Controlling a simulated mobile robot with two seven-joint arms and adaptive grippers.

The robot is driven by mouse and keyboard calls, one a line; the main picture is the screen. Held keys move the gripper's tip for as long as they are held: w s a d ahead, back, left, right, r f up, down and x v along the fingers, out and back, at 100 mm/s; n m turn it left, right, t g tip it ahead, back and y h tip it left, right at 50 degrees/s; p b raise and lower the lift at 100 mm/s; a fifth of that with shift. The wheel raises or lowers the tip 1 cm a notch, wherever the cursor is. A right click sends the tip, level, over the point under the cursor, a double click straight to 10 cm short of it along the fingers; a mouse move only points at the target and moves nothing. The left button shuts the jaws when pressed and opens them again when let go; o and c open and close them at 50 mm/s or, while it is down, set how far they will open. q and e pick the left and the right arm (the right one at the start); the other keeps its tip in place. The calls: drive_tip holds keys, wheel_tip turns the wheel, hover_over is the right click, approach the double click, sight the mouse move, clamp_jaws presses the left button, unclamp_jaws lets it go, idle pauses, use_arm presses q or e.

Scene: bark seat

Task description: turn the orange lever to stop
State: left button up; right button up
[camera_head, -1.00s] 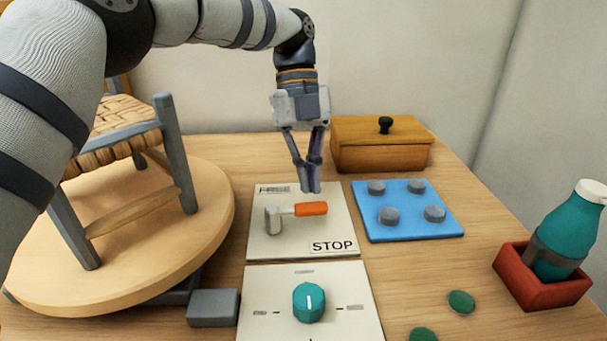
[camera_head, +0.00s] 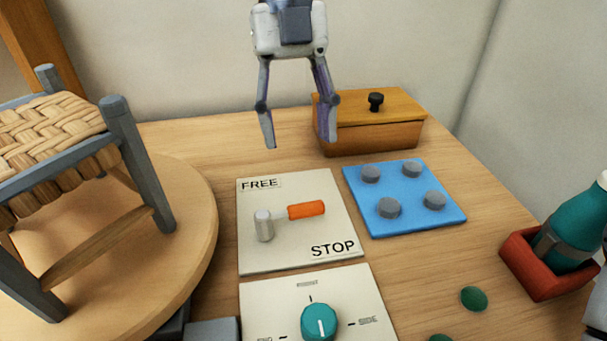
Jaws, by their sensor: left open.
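The orange lever (camera_head: 306,210) sits on a pale panel (camera_head: 285,255) in the middle of the table. Its arm runs from a grey post (camera_head: 263,225) at the left to the orange grip at the right, pointing right and slightly up. The panel reads FREE at its upper left and STOP at its lower right; the grip lies between the two labels. My left gripper (camera_head: 298,142) is open and empty, above and behind the panel, apart from the lever.
A second panel with a teal knob (camera_head: 319,321) lies in front. A blue board (camera_head: 405,212) with grey pegs and a wooden box (camera_head: 375,138) are at the right. A red holder (camera_head: 530,276) holds a teal bottle (camera_head: 575,230). A woven chair (camera_head: 125,140) stands on a round turntable (camera_head: 190,210).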

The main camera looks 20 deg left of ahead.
use_arm(q)
drive_tip(key=x, duration=0.9)
drive_tip(key=shift+s+f, duration=0.15)
drive_tip(key=shift+f, duration=0.15)
use_arm(e)
drive_tip(key=shift+w+r, duration=0.25)
drive_tip(key=shift+w, duration=0.05)
